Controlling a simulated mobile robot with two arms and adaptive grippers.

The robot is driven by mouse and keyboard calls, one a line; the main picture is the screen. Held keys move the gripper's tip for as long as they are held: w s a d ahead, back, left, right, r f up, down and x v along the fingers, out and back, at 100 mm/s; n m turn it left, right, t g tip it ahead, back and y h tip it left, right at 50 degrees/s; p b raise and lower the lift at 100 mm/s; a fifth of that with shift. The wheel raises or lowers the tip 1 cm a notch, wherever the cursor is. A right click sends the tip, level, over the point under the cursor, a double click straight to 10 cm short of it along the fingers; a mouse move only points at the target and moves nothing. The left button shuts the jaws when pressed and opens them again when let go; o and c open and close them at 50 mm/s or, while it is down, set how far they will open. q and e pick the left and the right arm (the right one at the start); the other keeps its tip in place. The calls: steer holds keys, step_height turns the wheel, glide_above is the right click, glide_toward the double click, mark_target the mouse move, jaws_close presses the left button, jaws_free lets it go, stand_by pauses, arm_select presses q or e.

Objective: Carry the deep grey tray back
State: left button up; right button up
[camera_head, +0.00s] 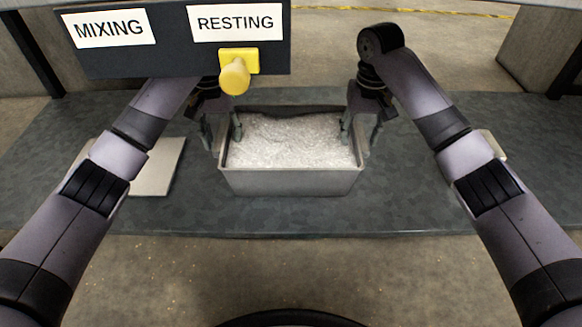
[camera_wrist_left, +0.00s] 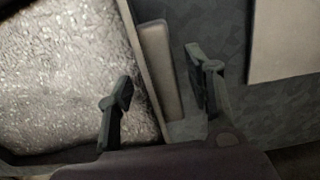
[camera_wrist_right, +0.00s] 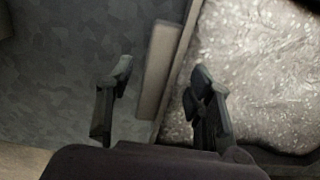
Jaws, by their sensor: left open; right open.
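The deep grey tray (camera_head: 290,182) stands on the grey table in the middle of the head view, filled with pale, glistening grain (camera_head: 295,142). My left gripper (camera_head: 222,132) is open at the tray's left side. In the left wrist view, its fingers (camera_wrist_left: 160,92) straddle the tray's side wall and handle ledge (camera_wrist_left: 158,65), one over the grain and one outside. My right gripper (camera_head: 360,130) is open at the right side. In the right wrist view, its fingers (camera_wrist_right: 160,92) likewise straddle the ledge (camera_wrist_right: 157,70). I cannot tell whether any finger touches the tray.
A dark panel (camera_head: 180,60) with MIXING and RESTING labels and a yellow knob (camera_head: 235,76) hangs at the upper left. A pale flat board (camera_head: 158,168) lies left of the tray. Another pale object (camera_head: 493,145) is mostly hidden behind my right arm. The table front (camera_head: 290,222) is clear.

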arm_select(q)
step_height(320, 180, up, 7)
steer(key=shift+r, duration=0.25)
arm_select(e)
steer(key=shift+r, duration=0.35)
step_height(320, 180, up, 6)
steer(key=shift+r, duration=0.4)
